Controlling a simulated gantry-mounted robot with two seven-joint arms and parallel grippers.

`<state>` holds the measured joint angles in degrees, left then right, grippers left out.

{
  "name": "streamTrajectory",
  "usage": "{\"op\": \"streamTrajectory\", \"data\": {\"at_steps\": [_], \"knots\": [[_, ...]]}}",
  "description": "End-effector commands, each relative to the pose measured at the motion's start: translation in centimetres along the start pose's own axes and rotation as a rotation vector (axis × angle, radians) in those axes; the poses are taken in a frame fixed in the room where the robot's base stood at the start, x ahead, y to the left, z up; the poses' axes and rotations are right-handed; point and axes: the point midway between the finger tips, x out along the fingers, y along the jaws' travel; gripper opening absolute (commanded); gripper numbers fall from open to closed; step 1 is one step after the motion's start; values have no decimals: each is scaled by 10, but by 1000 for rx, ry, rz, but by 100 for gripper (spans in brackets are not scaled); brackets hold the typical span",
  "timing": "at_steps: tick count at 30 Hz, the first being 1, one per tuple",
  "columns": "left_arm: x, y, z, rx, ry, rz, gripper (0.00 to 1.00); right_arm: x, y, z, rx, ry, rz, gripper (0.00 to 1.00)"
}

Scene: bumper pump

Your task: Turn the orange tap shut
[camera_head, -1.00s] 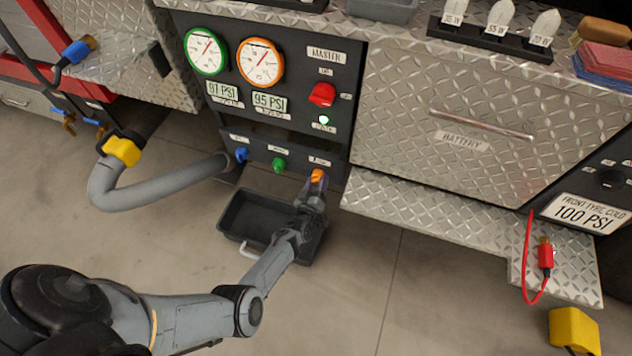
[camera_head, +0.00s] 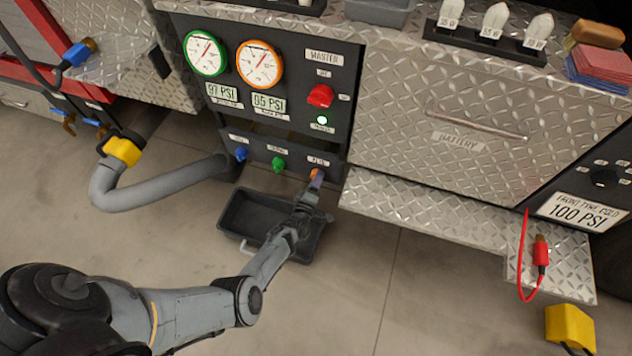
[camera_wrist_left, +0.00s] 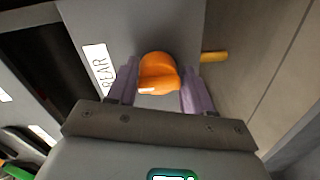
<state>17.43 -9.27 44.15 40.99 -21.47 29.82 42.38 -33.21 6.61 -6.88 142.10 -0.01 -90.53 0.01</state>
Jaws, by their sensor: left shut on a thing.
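The orange tap (camera_head: 316,173) sits at the lower right of the dark pump panel, under a small label. My left gripper (camera_head: 316,182) is at the tap, with its fingers partly hiding it in the head view. In the left wrist view the orange tap (camera_wrist_left: 158,73) is between the two purple fingers of my left gripper (camera_wrist_left: 160,92), which is shut on it. My right gripper is not in view.
A green tap (camera_head: 279,164) and a blue tap (camera_head: 241,154) sit left of the orange one. A dark tray (camera_head: 228,222) lies on the floor below, under my left arm. A diamond-plate ledge (camera_head: 430,215) is on the right.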

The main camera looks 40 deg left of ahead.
Motion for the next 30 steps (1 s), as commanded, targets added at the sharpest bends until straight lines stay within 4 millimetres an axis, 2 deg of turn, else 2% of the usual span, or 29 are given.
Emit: {"op": "streamTrajectory", "data": {"at_steps": [1, 16, 17, 20, 21, 30], "knots": [[3, 6, -2, -8, 3, 12, 20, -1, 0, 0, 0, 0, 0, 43], [3, 6, -2, -26, 3, 14, 20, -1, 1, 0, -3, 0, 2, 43], [3, 6, -2, -26, 3, 14, 54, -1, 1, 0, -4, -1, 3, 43], [3, 6, -2, -25, 2, 12, 69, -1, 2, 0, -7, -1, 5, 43], [3, 5, -2, -25, 2, 11, 72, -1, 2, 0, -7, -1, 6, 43], [0, 3, -1, -24, 0, 4, 72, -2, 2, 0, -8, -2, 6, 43]]}}
